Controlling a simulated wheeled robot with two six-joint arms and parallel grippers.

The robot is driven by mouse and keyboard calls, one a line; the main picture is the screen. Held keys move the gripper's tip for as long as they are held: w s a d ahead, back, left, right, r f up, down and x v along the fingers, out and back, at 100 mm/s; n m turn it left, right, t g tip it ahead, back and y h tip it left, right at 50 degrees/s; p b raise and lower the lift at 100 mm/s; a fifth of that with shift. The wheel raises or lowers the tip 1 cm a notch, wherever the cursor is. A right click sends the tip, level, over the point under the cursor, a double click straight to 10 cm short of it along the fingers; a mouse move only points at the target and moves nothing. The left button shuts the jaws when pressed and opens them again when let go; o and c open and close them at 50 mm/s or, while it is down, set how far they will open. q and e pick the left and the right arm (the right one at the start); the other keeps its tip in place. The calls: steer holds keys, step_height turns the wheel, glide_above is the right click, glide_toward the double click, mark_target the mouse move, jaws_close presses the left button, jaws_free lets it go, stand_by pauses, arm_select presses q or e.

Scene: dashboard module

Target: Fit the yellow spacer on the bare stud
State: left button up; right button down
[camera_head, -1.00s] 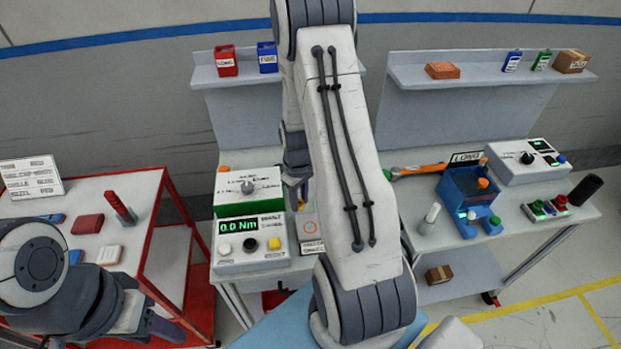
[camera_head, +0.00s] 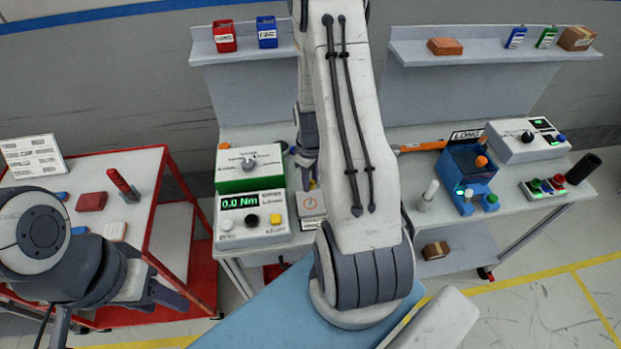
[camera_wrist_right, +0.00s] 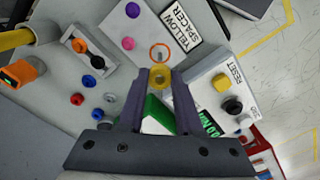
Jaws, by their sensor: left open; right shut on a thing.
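The yellow spacer (camera_wrist_right: 159,78) is a small ring between the fingertips of my right gripper (camera_wrist_right: 158,84), which is shut on it. In the right wrist view the bare stud (camera_wrist_right: 160,56) stands inside an orange circle, just beyond the spacer, beside a "YELLOW SPACER" label (camera_wrist_right: 180,32). The spacer looks apart from the stud; its height above it is unclear. In the head view my right gripper (camera_head: 305,163) is beside the torque box, partly behind my arm. My left gripper (camera_head: 165,295) is low at the left, away from the bench, and is open.
The torque box (camera_head: 251,218), reading 0.0 Nm, stands close to the stud; its RESET side (camera_wrist_right: 232,85) shows in the wrist view. Several coloured round pieces (camera_wrist_right: 90,82) lie nearby. A red cart (camera_head: 150,225) is at left, a blue fixture (camera_head: 467,172) at right.

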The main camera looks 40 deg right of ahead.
mark_target(310, 198)
steer(key=shift+f+b, duration=1.35)
steer(key=shift+f, duration=0.75)
steer(key=shift+f+b, duration=1.75)
steer(key=shift+f, duration=0.6)
steer(key=c, duration=0.5)
jaws_free()
steer(key=shift+r, duration=0.1)
step_height(310, 198, up, 10)
steer(key=b, duration=0.1)
steer(key=shift+r, duration=0.2)
